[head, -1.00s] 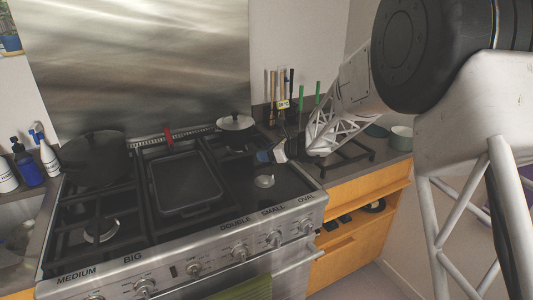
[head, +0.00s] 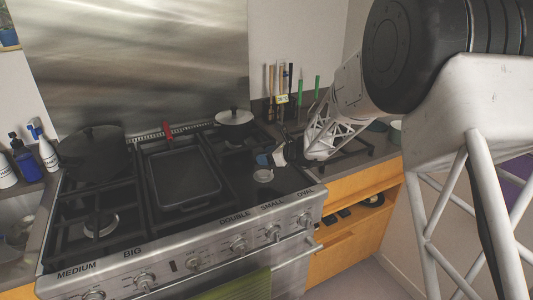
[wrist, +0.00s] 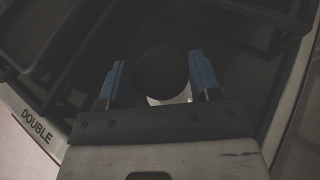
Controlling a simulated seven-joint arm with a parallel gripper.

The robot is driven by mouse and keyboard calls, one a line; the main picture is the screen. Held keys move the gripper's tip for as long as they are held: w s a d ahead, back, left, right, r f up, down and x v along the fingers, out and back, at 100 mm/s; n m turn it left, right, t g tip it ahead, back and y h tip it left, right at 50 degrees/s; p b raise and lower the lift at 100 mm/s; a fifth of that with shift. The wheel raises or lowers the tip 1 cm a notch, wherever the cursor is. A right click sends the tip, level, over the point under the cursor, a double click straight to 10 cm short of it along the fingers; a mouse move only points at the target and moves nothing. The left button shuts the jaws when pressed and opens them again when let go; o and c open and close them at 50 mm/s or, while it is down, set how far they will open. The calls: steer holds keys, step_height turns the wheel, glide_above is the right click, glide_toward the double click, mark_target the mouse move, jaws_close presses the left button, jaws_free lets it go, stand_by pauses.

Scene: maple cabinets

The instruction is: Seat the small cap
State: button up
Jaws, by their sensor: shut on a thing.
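The small cap (wrist: 163,72) is a dark round disc between the two blue fingers of my gripper (wrist: 160,80) in the wrist view. My gripper is shut on it. In the head view my gripper (head: 271,157) is over the front right of the stove, just above and behind a bare silver burner base (head: 263,175). A pale metal piece (wrist: 170,99) shows just below the cap in the wrist view. The cap is too dark and small to make out in the head view, and its gap to the burner cannot be told.
A rectangular griddle pan (head: 183,178) covers the middle grates. A lidded pot (head: 92,148) and a light-lidded pan (head: 234,117) stand at the back. Control knobs (head: 239,243) line the front edge.

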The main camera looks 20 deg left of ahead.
mark_target(267, 174)
steer(key=shift+f, duration=2.9)
steer(key=shift+f, duration=0.1)
steer(key=o, duration=1.1)
steer(key=shift+c, duration=0.2)
steer(key=shift+v, duration=3.85)
